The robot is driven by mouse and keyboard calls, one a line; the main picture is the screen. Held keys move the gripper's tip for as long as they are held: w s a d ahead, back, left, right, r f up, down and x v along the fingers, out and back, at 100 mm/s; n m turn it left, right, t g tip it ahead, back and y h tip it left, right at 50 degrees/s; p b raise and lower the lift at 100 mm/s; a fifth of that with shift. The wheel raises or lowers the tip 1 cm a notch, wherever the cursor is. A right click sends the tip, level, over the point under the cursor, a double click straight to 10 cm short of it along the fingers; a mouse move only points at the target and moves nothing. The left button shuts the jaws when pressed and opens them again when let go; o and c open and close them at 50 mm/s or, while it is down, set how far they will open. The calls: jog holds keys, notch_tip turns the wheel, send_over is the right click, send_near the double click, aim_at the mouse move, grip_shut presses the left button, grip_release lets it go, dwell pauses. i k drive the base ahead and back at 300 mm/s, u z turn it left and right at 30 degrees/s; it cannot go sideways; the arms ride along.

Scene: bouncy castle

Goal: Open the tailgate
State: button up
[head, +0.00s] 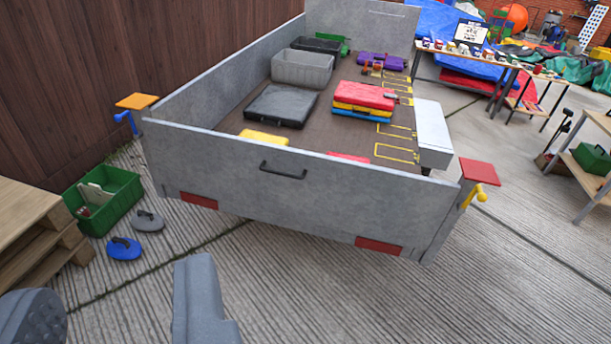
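The tailgate (335,205) is a grey panel across the near end of a trailer. It stands upright and closed between the corner posts. A black bar handle (283,170) sits near the middle of its outer face, with red reflector strips (379,246) low down. At its left corner is an orange plate with a blue lever (125,121). At its right corner is a red plate with a yellow lever (476,195). A grey part of my gripper or arm (201,305) shows at the bottom, in front of and apart from the tailgate. Its fingertips cannot be made out.
The trailer bed (215,115) holds cases and a grey crate (302,69). Left are a wooden fence (90,70), a pallet stack (35,225) and a green crate (105,200). A blue disc (124,248) lies on the ground. Concrete before the tailgate is mostly clear.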

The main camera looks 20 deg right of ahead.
aim_at(390, 205)
jog(key=z, duration=0.05)
jog(key=i, duration=1)
jog(key=u, duration=0.05)
